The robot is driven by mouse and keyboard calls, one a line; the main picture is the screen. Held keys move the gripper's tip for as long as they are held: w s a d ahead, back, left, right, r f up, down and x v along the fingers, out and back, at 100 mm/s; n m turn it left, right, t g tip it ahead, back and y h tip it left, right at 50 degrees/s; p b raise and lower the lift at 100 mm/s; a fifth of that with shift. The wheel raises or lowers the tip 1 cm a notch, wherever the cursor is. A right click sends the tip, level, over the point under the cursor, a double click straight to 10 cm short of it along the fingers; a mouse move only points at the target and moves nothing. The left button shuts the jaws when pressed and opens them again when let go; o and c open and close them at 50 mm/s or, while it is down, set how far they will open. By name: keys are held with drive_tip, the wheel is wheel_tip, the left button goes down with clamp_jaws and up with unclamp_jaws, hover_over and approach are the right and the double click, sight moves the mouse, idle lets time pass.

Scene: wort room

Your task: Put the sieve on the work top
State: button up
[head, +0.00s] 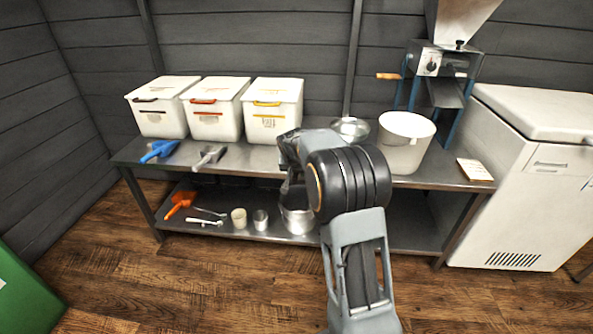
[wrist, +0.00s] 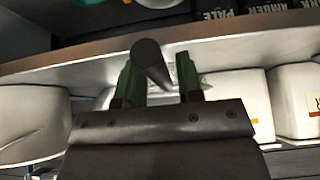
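The sieve is hard to make out. A shallow silver round dish (head: 350,128), possibly the sieve, sits on the work top (head: 228,160), partly hidden behind my arm. In the wrist view a dark rounded handle (wrist: 152,62) shows between the two green fingers of my gripper (wrist: 159,72). The fingers stand apart, with a visible gap between the handle and the right finger. What the handle joins is mostly hidden behind the fingers and gripper body. In the head view my arm hides the fingertips, which are near the front edge of the work top.
Three white lidded bins (head: 213,112), a blue scoop (head: 160,150) and a grey scoop (head: 209,156) stand left. A white bucket (head: 405,145) and a mill (head: 445,68) are right. The lower shelf holds a metal pot (head: 297,220), cups and an orange scoop (head: 181,203).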

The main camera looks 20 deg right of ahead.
drive_tip(key=shift+o, duration=0.7)
drive_tip(key=shift+r, duration=0.3)
drive_tip(key=p+v, duration=0.3)
drive_tip(key=v, duration=0.7)
drive_tip(key=shift+p, duration=0.3)
drive_tip(key=s+a+f+n+g+y, duration=0.1)
drive_tip(key=s+a+n, duration=0.2)
drive_tip(key=s, duration=1)
drive_tip(key=s+a+f+n+g+y, duration=0.1)
drive_tip(key=s+a, duration=0.5)
drive_tip(key=s, duration=0.7)
drive_tip(key=shift+s+a+f+n+g+y, duration=0.15)
drive_tip(key=shift+s+f+n+g+y, duration=0.25)
drive_tip(key=shift+n, duration=0.5)
